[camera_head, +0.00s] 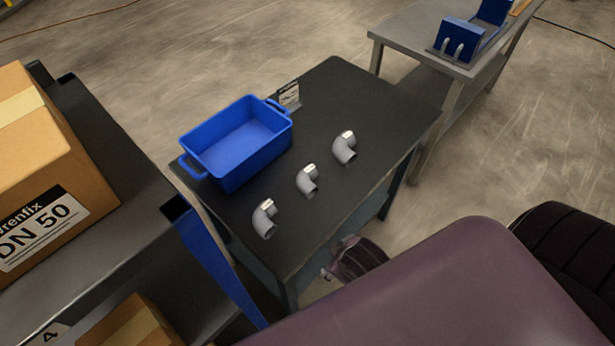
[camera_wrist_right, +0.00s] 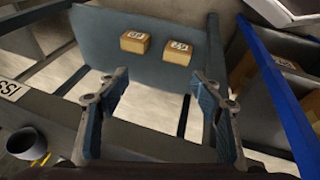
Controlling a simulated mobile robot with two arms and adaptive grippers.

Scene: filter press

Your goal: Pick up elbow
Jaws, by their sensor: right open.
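Three grey pipe elbows with shiny upper ends stand apart in a row on a dark table (camera_head: 375,95) in the head view. They are the near elbow (camera_head: 264,222), the middle elbow (camera_head: 307,181) and the far elbow (camera_head: 344,150). My right gripper (camera_wrist_right: 160,100) is open in the right wrist view, with nothing between its fingers. A grey round hollow end (camera_wrist_right: 26,143) shows at that view's lower left; I cannot tell whether it is an elbow. My left gripper is out of view.
An empty blue bin (camera_head: 237,143) and a small sign (camera_head: 289,95) stand on the table. A shelf with a cardboard box (camera_head: 45,160) is at left. A grey bench (camera_head: 425,35) with a blue fixture (camera_head: 460,38) stands behind. Two small boxes show in the wrist view (camera_wrist_right: 135,42).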

